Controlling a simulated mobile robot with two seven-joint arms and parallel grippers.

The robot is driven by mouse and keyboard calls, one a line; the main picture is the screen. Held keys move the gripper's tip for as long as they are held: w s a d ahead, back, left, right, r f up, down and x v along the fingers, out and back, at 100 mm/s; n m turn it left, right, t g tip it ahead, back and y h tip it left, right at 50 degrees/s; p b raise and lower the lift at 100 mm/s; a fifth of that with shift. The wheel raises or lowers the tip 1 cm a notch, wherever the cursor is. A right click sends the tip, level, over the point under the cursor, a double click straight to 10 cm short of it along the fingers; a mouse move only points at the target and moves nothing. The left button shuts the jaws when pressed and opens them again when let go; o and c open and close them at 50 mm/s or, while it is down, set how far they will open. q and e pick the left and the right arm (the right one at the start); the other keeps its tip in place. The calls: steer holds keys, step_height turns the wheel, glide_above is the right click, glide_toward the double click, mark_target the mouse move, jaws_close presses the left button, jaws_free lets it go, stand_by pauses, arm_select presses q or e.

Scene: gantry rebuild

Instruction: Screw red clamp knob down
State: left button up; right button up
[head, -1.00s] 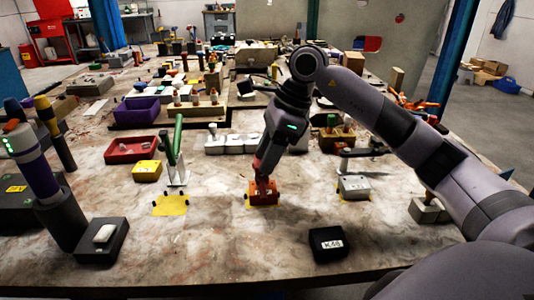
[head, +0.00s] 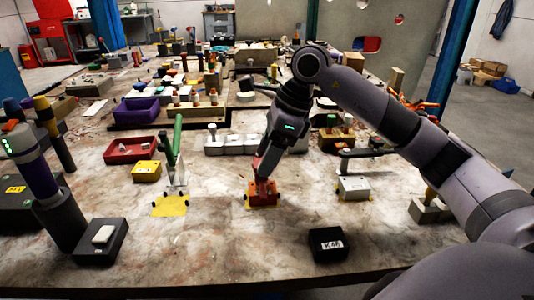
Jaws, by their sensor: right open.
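A small orange-red block (head: 263,199) with dark knobs at its sides sits on a yellow patch near the table's front middle. My right gripper (head: 264,180) points down onto the top of this block from above. Its fingers are at the block's top, and the red clamp knob cannot be made out apart from the block and the fingers. The gripper is open. My left gripper is not in view.
A green-handled clamp (head: 177,150) stands left on a yellow patch (head: 170,206). A grey block (head: 353,188) stands to the right. A black box (head: 327,243) lies in front. A red tray (head: 131,150) and yellow box (head: 146,171) are further left.

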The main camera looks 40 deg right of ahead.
steer(key=v, duration=0.7)
stand_by(0.3)
